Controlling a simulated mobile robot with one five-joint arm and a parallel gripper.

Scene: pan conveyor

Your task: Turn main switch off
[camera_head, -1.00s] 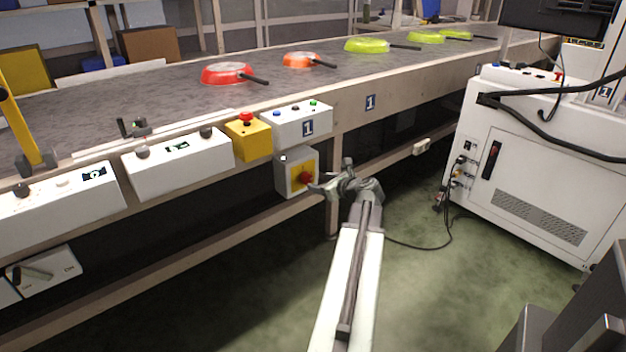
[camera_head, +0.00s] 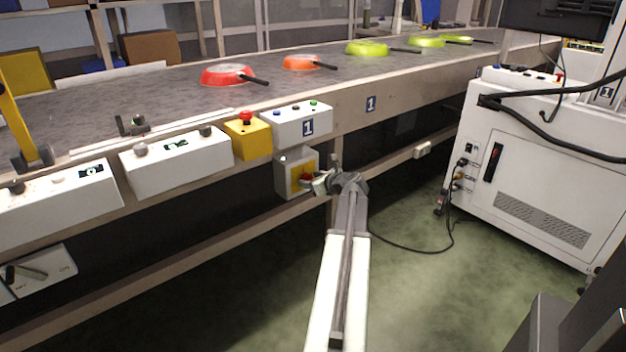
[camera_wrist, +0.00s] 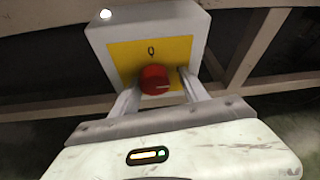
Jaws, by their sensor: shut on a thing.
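The main switch is a light grey box (camera_head: 283,179) with a yellow plate and a red rotary knob (camera_wrist: 155,80). It hangs under the conveyor edge, below the white button box. In the wrist view its yellow plate (camera_wrist: 128,54) faces me, with a small dark mark above the knob. My gripper (camera_wrist: 157,88) has one finger on each side of the red knob and is shut on it. In the head view my gripper (camera_head: 314,182) covers part of the knob and plate.
A yellow emergency-stop box (camera_head: 247,140) and a white button box (camera_head: 290,127) sit just above. A conveyor (camera_head: 160,95) carries several pans. A white cabinet (camera_head: 530,170) stands right, with a cable on the green floor. A lever switch (camera_head: 45,270) is at lower left.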

